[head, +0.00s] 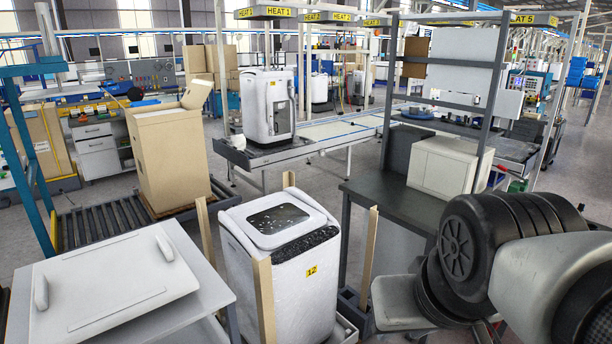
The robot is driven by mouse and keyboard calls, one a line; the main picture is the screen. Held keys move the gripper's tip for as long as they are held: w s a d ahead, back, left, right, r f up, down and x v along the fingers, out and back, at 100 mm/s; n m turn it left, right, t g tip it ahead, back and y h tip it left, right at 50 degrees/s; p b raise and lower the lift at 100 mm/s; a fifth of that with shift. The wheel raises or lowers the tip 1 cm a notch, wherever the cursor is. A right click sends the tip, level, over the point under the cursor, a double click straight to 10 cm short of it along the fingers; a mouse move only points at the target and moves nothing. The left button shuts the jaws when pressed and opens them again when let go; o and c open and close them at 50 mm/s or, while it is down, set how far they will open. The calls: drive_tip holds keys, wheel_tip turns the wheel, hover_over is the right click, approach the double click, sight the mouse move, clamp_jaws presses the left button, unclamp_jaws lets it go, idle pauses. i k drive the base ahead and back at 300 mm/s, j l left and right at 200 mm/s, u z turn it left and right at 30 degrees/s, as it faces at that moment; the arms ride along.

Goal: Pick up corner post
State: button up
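Several tan corner posts stand upright around a white top-loading washer (285,275) with a yellow "12" label. The front post (264,302) stands against the washer's front left face. The left post (206,240) stands at its back left, and the right post (369,256) stands beside its right side. Only the top of the back post (288,180) shows behind the lid. The lower ends of the posts are mostly hidden. My gripper cannot be made out in the head view; large grey and black rounded parts, seemingly of my arm, fill the lower right.
A white table (200,258) with a flat white panel (105,285) is at left front. A dark workbench (405,207) bearing a white box (447,166) stands to the right. A tall cardboard carton (168,160) stands on a roller conveyor (105,218). Another washer (269,105) sits on the line behind.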

sight(374, 213)
drive_tip(key=i+l+z, duration=0.15)
drive_tip(key=i+z, duration=0.55)
drive_tip(key=i, duration=0.15)
drive_tip(key=i+z, duration=0.35)
drive_tip(key=i+u, duration=0.35)
drive_tip(key=i+l+u, duration=0.1)
drive_tip(key=u, duration=0.25)
drive_tip(key=i+l+u, duration=0.2)
drive_tip(key=u, duration=0.15)
drive_tip(key=i+u, duration=0.1)
drive_tip(key=u, duration=11.05)
